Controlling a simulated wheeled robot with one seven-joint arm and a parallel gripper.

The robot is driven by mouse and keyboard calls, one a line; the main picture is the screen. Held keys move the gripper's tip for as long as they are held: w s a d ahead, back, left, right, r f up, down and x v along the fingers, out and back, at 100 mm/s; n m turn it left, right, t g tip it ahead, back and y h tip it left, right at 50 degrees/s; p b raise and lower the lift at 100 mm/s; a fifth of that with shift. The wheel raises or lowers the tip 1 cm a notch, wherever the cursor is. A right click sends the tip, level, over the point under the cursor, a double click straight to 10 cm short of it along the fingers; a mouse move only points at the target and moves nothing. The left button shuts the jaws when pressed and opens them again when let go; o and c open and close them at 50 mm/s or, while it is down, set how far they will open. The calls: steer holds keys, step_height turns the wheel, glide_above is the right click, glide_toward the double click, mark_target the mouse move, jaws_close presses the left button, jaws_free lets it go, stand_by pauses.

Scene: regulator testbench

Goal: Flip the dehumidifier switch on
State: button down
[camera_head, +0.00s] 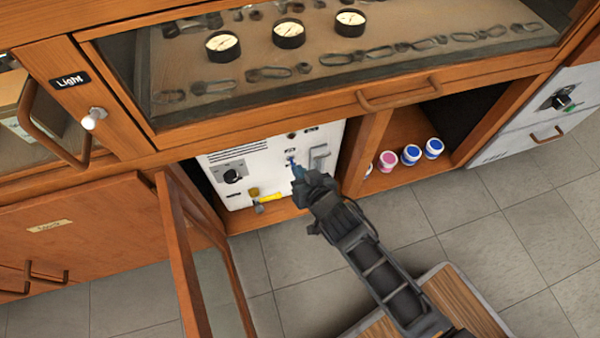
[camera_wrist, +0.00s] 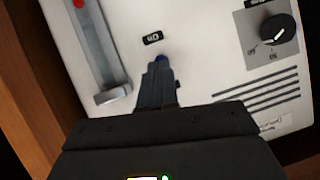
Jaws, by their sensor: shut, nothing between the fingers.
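A white appliance, which I take to be the dehumidifier (camera_head: 225,190), stands inside the open cabinet bay under the glass-topped case. It has a black dial (camera_head: 233,175), vent slots and a grey lever-like part (camera_head: 320,158). My gripper (camera_head: 293,168) is shut and empty, its tips at the front panel. In the wrist view the shut fingertips (camera_wrist: 160,64) are just beside a small black label (camera_wrist: 152,38). A blue bit (camera_wrist: 161,58) shows at the tips. The switch itself is mostly hidden behind the fingers, and I cannot tell its position or whether the tips touch it.
An open wooden-framed door (camera_head: 185,262) stands left of the bay. A yellow-handled tool (camera_head: 266,198) lies at the appliance's foot. Several small jars (camera_head: 388,161) stand in the right bay. The glass case (camera_head: 350,70) overhangs above.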

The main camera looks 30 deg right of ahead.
stand_by(0.4)
steer(key=shift+r+p, duration=0.7)
steer(key=shift+p, duration=0.05)
steer(key=shift+s, duration=0.1)
